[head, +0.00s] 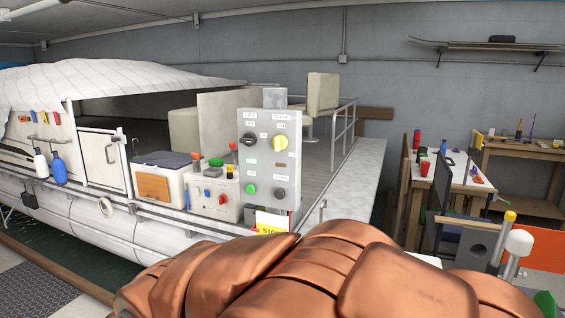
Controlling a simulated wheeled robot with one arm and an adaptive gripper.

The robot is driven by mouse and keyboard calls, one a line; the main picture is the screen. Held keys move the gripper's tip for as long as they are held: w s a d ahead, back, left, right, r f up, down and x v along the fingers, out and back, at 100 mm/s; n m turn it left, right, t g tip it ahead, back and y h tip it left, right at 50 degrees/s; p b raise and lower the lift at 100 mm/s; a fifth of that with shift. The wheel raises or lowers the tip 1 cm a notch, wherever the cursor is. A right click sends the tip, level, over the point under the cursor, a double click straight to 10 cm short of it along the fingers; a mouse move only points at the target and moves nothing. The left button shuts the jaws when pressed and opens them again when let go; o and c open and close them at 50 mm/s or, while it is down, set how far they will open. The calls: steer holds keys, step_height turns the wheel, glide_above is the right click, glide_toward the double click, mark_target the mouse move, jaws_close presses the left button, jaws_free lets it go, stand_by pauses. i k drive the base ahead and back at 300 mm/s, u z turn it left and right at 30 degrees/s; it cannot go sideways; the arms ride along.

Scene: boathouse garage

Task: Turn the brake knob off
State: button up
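A grey upright control panel (269,166) stands in the middle of the head view, in front of the boat. Green and dark buttons sit lower on the panel. My copper-coloured arm fills the bottom foreground and hides the panel's foot. My gripper is not visible.
A covered pontoon boat (90,215) lies behind the panel. A small control box (214,195) with a red knob and a white cooler (163,182) stand left of the panel. Cluttered workbenches (450,178) are at the right. Dark water shows at the lower left.

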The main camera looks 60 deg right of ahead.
mark_target(280, 142)
steer(key=u, duration=0.35)
steer(key=k, duration=0.35)
steer(key=z, duration=0.1)
